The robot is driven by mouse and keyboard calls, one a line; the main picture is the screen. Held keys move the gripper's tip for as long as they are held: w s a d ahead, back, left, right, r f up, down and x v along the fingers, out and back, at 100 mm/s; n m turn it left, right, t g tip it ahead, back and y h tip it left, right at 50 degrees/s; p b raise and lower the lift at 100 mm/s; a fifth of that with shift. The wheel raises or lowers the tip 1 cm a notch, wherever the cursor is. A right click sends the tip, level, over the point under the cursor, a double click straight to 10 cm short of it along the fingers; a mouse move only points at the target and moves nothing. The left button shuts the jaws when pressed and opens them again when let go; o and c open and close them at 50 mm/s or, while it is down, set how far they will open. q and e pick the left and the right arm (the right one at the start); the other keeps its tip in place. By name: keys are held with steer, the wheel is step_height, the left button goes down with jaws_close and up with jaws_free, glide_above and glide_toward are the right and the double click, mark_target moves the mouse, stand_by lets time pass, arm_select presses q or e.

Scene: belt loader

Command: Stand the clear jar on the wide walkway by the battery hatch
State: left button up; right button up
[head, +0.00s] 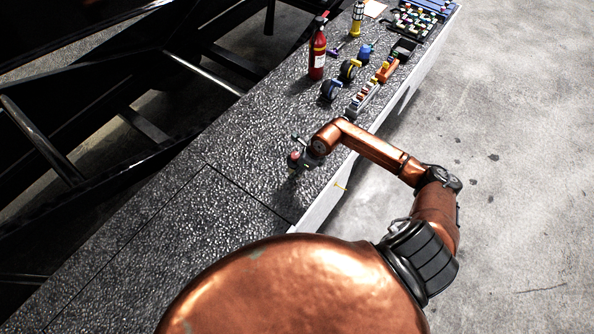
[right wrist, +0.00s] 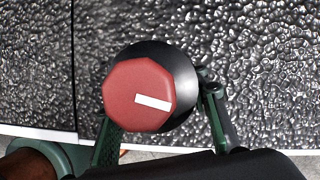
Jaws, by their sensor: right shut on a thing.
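My right gripper (head: 296,166) is low over the dark textured walkway (head: 245,140). In the right wrist view, the gripper (right wrist: 165,105) is shut on a round black thing (right wrist: 180,75) with a red octagonal top (right wrist: 135,95) bearing a white bar. Its sides and underside are hidden, so I cannot tell whether it is the clear jar or whether it touches the walkway. In the head view a small patch of red shows at the gripper. No clear jar can be made out elsewhere. Straight seams cross the walkway beside the gripper, but no hatch marking is readable. My left gripper is out of view.
A red extinguisher (head: 317,52), wheel-like items (head: 330,90), an orange block (head: 387,70) and a tray of small parts (head: 415,22) crowd the walkway's far end. The near-left walkway is clear. The pale side edge drops to concrete (head: 500,200); black framework (head: 100,120) lies left.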

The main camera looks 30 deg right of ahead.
steer(key=shift+w+d+f, duration=0.25)
steer(key=shift+w+f, duration=0.15)
steer(key=shift+f, duration=0.05)
steer(key=shift+w+d+f+p, duration=0.15)
steer(key=shift+f+p, duration=0.25)
steer(key=shift+f, duration=1.35)
steer(key=o, duration=1.4)
steer(key=shift+f, duration=0.1)
steer(key=b+v, duration=0.1)
steer(key=v, duration=1.1)
